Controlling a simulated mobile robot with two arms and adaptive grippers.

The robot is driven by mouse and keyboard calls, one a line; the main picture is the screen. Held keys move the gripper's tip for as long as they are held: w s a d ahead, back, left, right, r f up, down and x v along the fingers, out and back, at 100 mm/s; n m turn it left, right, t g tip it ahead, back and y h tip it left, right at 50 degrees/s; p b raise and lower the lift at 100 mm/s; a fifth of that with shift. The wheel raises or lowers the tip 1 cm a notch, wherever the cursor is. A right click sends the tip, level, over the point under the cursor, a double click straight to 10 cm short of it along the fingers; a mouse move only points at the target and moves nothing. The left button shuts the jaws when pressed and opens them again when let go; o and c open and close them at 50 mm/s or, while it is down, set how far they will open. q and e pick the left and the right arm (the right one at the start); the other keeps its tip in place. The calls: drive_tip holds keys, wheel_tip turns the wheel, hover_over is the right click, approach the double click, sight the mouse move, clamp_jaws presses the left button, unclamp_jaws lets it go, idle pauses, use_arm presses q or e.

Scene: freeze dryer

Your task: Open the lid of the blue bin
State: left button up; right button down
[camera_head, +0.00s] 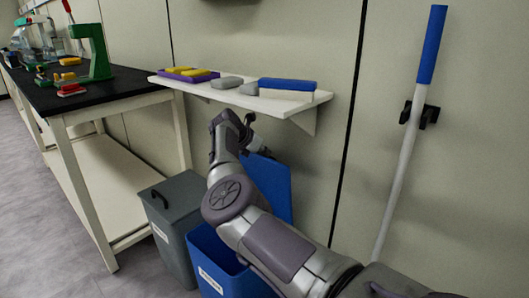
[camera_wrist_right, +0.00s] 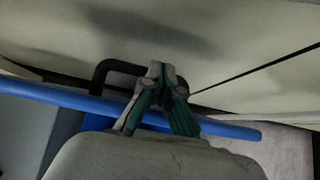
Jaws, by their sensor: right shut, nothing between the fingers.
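The blue bin (camera_head: 213,262) stands on the floor beside the wall, partly hidden by my right arm. Its blue lid (camera_head: 270,186) is raised and stands nearly upright near the wall, so the bin's mouth shows open. In the right wrist view the lid (camera_wrist_right: 75,97) shows edge-on as a blue band, with a black handle (camera_wrist_right: 104,72) on its wall side. My right gripper (camera_head: 250,131) is at the top of the lid. In the right wrist view its fingers (camera_wrist_right: 161,72) are shut and empty, reaching across the lid edge close by the handle. My left gripper is out of view.
A grey bin (camera_head: 176,214) with a closed, handled lid stands left of the blue bin. A white wall shelf (camera_head: 318,97) with sponges and a blue-topped brush hangs above. A blue-ended pole (camera_head: 403,150) is on the wall at right. A black-topped bench (camera_head: 110,90) is at left.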

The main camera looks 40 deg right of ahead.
drive_tip(key=s+a+r, duration=0.1)
drive_tip(key=a+r, duration=0.2)
drive_tip(key=a, duration=1.2)
drive_tip(key=shift+a+r, duration=0.15)
drive_tip(key=shift+a, duration=0.2)
drive_tip(key=shift+s+a, duration=0.1)
